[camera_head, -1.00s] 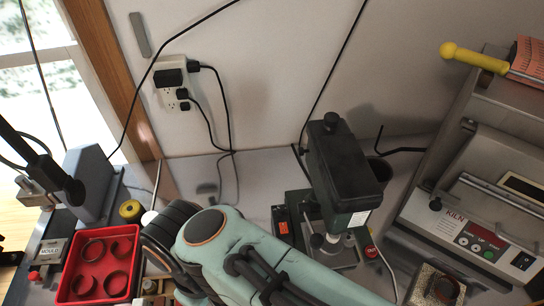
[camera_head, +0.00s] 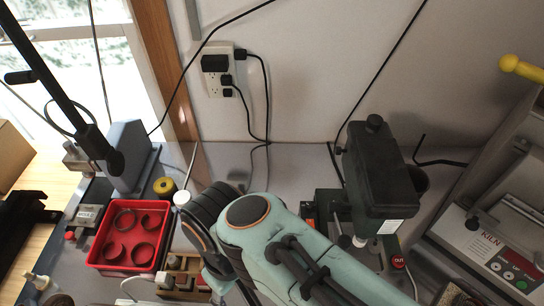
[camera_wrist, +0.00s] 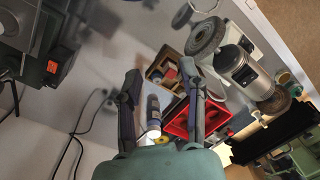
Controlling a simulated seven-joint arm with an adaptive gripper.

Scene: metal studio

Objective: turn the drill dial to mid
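The drill (camera_head: 384,172) is a dark bench drill press standing on the bench against the wall in the head view. Its base bears an orange label (camera_head: 309,212). I cannot make out a dial or its setting. What looks like the drill's base with the orange label (camera_wrist: 52,67) shows at the upper left of the wrist view. My gripper (camera_wrist: 161,80) has its two fingers spread apart with nothing between them, to the right of that base in the wrist view. In the head view my arm covers the bench left of the drill, and the fingertips are hidden.
A red tray (camera_head: 103,262) with several dark rings sits at the left; it also shows in the wrist view (camera_wrist: 178,122). A wooden block holder (camera_head: 184,276) stands beside it. A kiln (camera_head: 505,250) stands right of the drill. Cables hang from the wall outlet (camera_head: 218,70).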

